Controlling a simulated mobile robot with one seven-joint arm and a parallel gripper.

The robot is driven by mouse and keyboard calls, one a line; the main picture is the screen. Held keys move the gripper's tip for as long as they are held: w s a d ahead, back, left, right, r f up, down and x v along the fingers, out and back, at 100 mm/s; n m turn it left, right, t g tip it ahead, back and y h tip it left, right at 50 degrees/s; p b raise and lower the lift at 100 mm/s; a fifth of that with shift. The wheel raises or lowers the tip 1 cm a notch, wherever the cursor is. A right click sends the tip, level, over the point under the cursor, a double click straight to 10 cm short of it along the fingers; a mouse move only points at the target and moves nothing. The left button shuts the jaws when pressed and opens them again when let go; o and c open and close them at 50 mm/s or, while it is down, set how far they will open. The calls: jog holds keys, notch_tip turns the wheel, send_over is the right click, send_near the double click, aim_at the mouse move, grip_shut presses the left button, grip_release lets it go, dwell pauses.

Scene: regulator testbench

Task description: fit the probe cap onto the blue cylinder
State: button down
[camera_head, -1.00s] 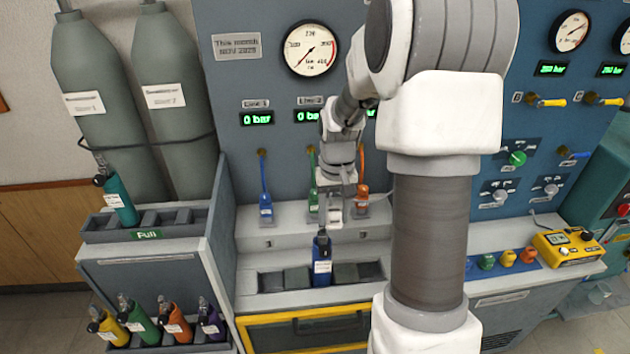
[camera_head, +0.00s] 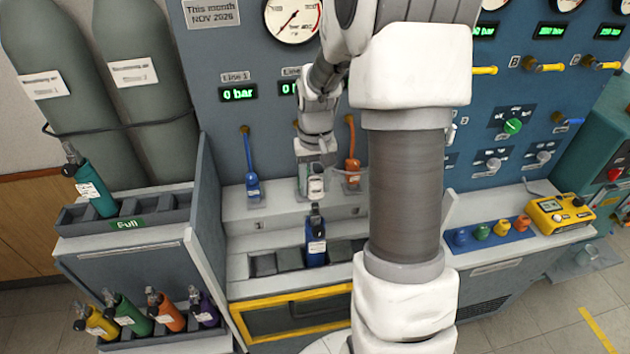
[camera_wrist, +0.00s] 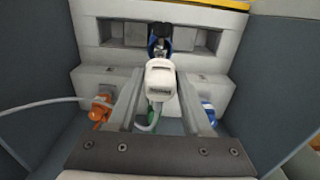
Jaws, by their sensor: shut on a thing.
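The blue cylinder (camera_head: 316,243) stands upright in a slot of the grey bench rack, with a dark valve on top and a white label. In the wrist view the blue cylinder (camera_wrist: 160,47) is partly hidden behind a white probe cap (camera_wrist: 160,78). My gripper (camera_head: 315,186) is shut on this cap and holds it a little above the cylinder's valve in the head view. In the wrist view my gripper's fingers (camera_wrist: 160,88) lie on either side of the cap. Cap and valve look apart, but exact alignment is hard to tell.
A pale hose (camera_wrist: 45,104) runs left. The rack (camera_head: 264,265) has empty slots. A yellow device (camera_head: 560,214) stands at right.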

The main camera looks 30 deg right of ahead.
aim_at(315, 205)
jog(key=shift+f+b, duration=0.75)
jog(key=shift+f, duration=0.55)
jog(key=shift+f+b, duration=1.45)
jog(key=shift+f, duration=0.45)
dwell(0.4)
jog(key=shift+c, duration=1.2)
grip_release()
notch_tip(315, 205, up, 17)
jog(key=shift+r, duration=0.2)
